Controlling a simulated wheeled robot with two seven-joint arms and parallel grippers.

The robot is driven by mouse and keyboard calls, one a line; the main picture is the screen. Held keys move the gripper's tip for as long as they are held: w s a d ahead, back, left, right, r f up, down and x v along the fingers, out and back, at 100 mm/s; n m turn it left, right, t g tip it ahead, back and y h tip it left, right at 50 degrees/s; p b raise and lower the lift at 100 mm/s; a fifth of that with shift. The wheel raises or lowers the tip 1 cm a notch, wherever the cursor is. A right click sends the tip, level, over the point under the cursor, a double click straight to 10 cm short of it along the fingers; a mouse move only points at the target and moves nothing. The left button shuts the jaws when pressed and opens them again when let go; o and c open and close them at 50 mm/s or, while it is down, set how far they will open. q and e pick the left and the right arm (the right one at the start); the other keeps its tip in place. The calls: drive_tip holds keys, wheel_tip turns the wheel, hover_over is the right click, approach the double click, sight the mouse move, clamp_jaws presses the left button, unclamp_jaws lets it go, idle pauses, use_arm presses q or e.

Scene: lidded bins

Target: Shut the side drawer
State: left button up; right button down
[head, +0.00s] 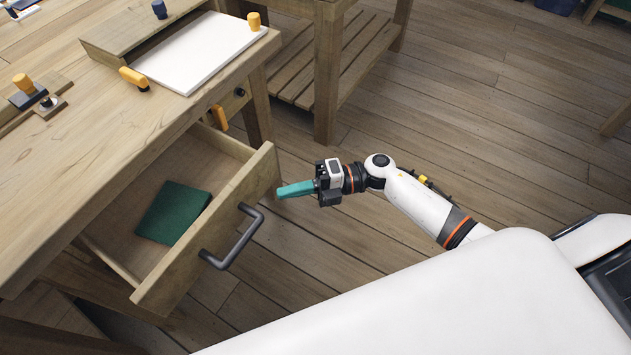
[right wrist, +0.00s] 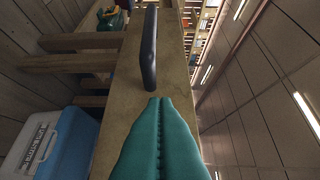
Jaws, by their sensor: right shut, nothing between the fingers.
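The wooden side drawer (head: 222,228) is pulled out from under the workbench. Inside it lies a dark green flat item (head: 174,213). Its dark bar handle (head: 234,240) is on the front panel, and the handle also shows in the right wrist view (right wrist: 149,50). My right gripper (head: 280,191), with teal fingers, is at the far right end of the drawer front; in the right wrist view its closed fingers (right wrist: 157,102) point at the front panel (right wrist: 170,65), beside the handle. Whether they touch the panel is unclear. My left gripper is not in view.
The workbench top (head: 95,120) holds a white board (head: 200,50), orange and blue pegs, and small tools. A slatted wooden stand (head: 340,60) is behind. A blue and white box (right wrist: 45,140) shows in the right wrist view. The floor to the right is open.

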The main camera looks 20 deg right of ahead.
sight(262, 175)
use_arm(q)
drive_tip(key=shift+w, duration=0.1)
use_arm(e)
drive_tip(key=shift+w+a, duration=1.65)
drive_tip(key=shift+w, duration=0.1)
drive_tip(key=shift+w+a, duration=0.1)
